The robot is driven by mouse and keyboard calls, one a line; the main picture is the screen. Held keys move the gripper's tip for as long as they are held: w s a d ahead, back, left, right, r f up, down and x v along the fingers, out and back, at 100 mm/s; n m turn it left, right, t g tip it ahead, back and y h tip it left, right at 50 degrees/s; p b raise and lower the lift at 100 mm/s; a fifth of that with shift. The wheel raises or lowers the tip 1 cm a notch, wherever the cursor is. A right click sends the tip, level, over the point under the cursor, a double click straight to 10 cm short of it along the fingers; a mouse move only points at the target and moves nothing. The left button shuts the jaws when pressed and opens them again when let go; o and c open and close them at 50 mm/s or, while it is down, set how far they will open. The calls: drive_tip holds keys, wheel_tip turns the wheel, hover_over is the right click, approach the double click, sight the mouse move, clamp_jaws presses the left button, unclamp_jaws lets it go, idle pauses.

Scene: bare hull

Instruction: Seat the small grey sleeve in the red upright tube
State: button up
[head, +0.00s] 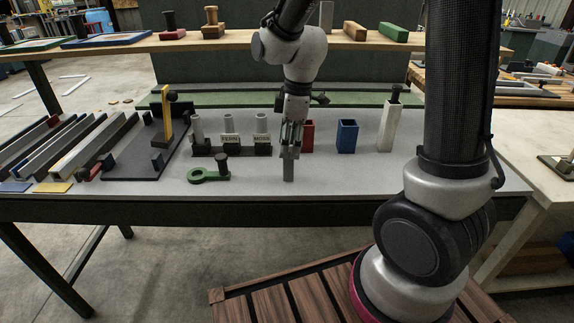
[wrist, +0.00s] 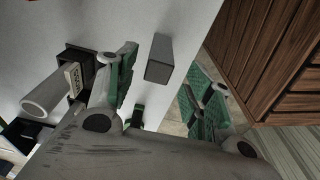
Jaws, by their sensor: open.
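A small grey sleeve (head: 288,171) stands upright near the front edge of the grey table, just below my gripper (head: 291,150). In the wrist view the sleeve (wrist: 160,58) shows as a dark grey block between the two spread fingers of my gripper (wrist: 162,80). The fingers are open, with green pads, and I see no contact with the sleeve. The red upright tube (head: 309,136) stands behind and to the right of the sleeve, partly hidden by my gripper. Its opening is hard to make out.
A blue tube (head: 347,137) and a tall white post (head: 387,128) stand right of the red tube. Labelled holders with pale cylinders (head: 229,126) stand left. A green ring-ended piece (head: 208,175) lies in front of them. The table's front right is clear.

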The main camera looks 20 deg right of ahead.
sight(288, 164)
wheel_tip(288, 164, down, 4)
drive_tip(key=shift+w+a+r, duration=0.15)
drive_tip(key=shift+r, duration=0.1)
drive_tip(key=shift+c, duration=0.4)
clamp_jaws()
